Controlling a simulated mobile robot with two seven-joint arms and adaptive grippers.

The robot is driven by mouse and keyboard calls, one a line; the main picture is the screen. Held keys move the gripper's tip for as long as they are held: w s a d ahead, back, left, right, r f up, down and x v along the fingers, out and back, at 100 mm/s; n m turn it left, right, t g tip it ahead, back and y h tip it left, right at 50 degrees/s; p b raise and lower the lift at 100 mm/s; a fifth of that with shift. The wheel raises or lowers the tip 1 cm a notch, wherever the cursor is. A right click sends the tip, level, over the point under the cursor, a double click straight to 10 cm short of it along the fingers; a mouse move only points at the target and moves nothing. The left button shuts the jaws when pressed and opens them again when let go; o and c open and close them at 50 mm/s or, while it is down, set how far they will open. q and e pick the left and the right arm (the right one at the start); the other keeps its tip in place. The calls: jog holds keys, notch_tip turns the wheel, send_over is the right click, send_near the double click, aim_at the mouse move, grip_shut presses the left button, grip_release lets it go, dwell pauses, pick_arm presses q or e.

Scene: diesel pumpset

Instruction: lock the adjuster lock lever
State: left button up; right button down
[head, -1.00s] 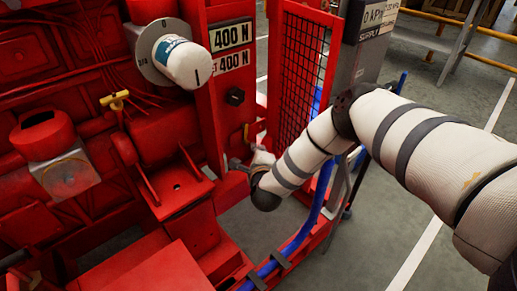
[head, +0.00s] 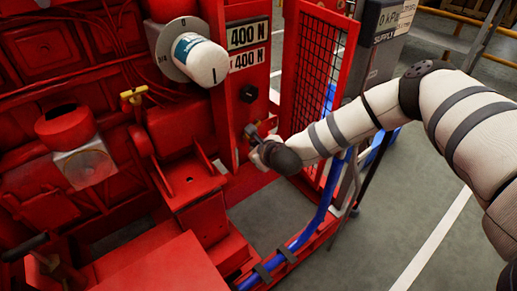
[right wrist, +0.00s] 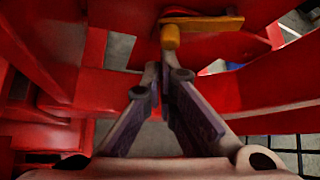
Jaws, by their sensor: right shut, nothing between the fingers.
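The adjuster lock lever is a small yellow lever (head: 250,129) low on the red upright post, below a black knob. In the right wrist view the yellow lever (right wrist: 205,24) lies roughly level near the top, with a rounded yellow knob at its left end. My right gripper (head: 254,138) is close by the lever in the head view and partly covers it. In the right wrist view its fingertips (right wrist: 161,78) are together and empty, just below the yellow knob; I cannot tell whether they touch it. My left gripper is not in view.
The post carries 400 N labels (head: 247,35) and stands beside a red mesh guard (head: 318,65). A white cylinder (head: 200,60) juts out at the upper left. A yellow T-handle (head: 133,95) is further left. A blue hose (head: 312,228) runs below my right arm.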

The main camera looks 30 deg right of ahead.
jog(key=shift+a+r, duration=0.3)
jog(key=shift+r, duration=0.1)
jog(key=shift+a+f, duration=0.25)
jog(key=shift+a, duration=0.5)
jog(key=shift+s+r, duration=0.1)
